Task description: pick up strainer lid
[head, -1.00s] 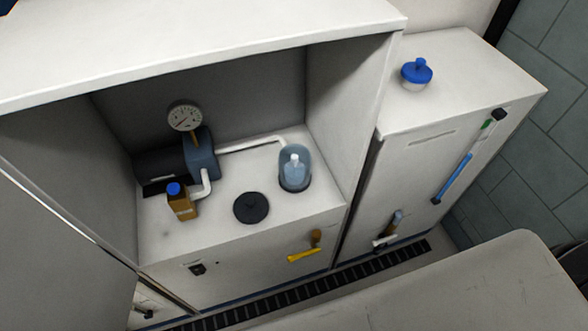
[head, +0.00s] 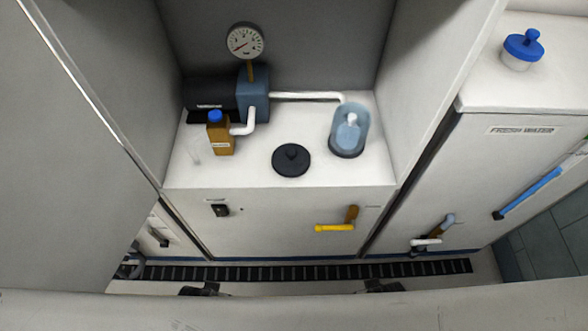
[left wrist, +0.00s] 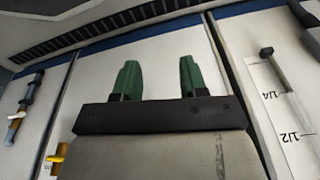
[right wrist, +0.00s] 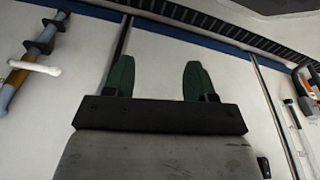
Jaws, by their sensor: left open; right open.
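A round black lid with a central knob (head: 291,160), which looks like the strainer lid, lies flat on the white counter (head: 255,176) inside the open cabinet bay. A clear bluish strainer bowl (head: 349,133) stands to its right, apart from it. My left gripper (left wrist: 158,75) shows two green fingers, spread with nothing between them. My right gripper (right wrist: 157,75) is likewise open and empty. Both face the cabinet fronts. In the head view only small dark parts at the bottom edge may be the grippers. Neither touches the lid.
A pump with a gauge (head: 245,42) and an amber bottle with a blue cap (head: 220,134) stand left of the lid. Bay walls enclose both sides. A yellow-handled valve (head: 335,227) sticks out from the front below. A blue-lidded jar (head: 522,48) stands on the right cabinet.

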